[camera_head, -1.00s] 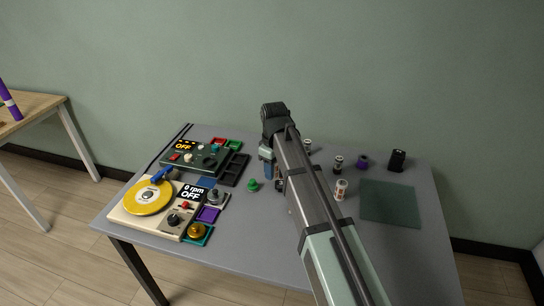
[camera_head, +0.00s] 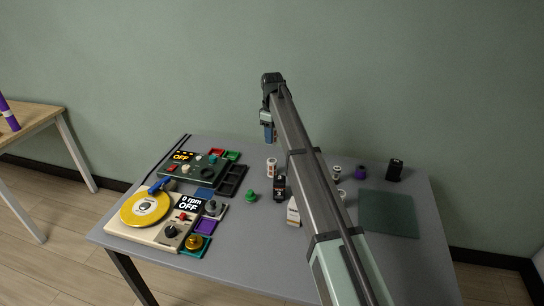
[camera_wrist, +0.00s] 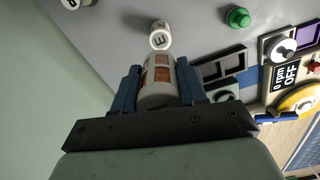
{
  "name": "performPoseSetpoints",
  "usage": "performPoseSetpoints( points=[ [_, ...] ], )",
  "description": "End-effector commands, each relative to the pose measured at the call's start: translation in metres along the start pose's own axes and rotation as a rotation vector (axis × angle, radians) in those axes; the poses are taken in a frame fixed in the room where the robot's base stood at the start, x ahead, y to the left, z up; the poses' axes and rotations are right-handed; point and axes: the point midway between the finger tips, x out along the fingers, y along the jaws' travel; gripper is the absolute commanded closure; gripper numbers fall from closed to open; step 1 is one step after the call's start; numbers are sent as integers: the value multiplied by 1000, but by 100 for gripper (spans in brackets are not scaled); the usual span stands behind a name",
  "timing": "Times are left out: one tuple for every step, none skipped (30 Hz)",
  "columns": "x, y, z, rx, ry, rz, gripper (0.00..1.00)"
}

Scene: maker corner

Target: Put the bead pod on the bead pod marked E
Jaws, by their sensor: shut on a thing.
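My gripper (camera_wrist: 160,80) is shut on a white bead pod (camera_wrist: 157,89) with orange-brown windows, held between its two blue fingers. In the head view my gripper (camera_head: 269,133) is raised above the back part of the table, and the held pod cannot be made out there. The bead pod marked E (camera_wrist: 159,36) stands on the table below, its white top with the black letter facing up. It appears beyond the held pod in the wrist view, apart from it. A white pod with orange windows (camera_head: 271,168) below my gripper in the head view looks like the same one.
A green knob (camera_head: 251,196), a black tray (camera_head: 232,180) and a yellow turntable unit (camera_head: 145,208) lie to the left. A black item (camera_head: 279,188) and a white tag (camera_head: 293,212) are near. Right are a purple spool (camera_head: 361,172), black box (camera_head: 395,170) and green mat (camera_head: 388,214).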

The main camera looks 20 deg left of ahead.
Motion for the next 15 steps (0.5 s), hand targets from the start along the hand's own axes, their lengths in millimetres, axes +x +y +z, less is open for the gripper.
performPoseSetpoints(
  points=[
    [9, -1, 1, 0, -1, -2, 89],
    [13, -1, 1, 0, -2, -2, 89],
    [20, -1, 1, 0, -1, -2, 89],
    [25, -1, 1, 0, -1, -1, 89],
    [30, -1, 1, 0, -1, -1, 89],
    [36, -1, 1, 1, -1, -1, 89],
    [40, -1, 1, 1, -1, -1, 89],
    [43, -1, 0, 1, -1, -1, 89],
    [46, -1, 0, 1, -1, -1, 89],
    [48, -1, 0, 1, 0, 0, 89],
    [49, 0, 0, 1, 0, 0, 89],
    [52, 0, 0, 1, 0, 0, 89],
    [54, 0, 0, 1, 0, 0, 89],
    [57, 0, 0, 1, 0, 0, 89],
    [62, -1, 0, 1, 0, -1, 89]
  ],
)
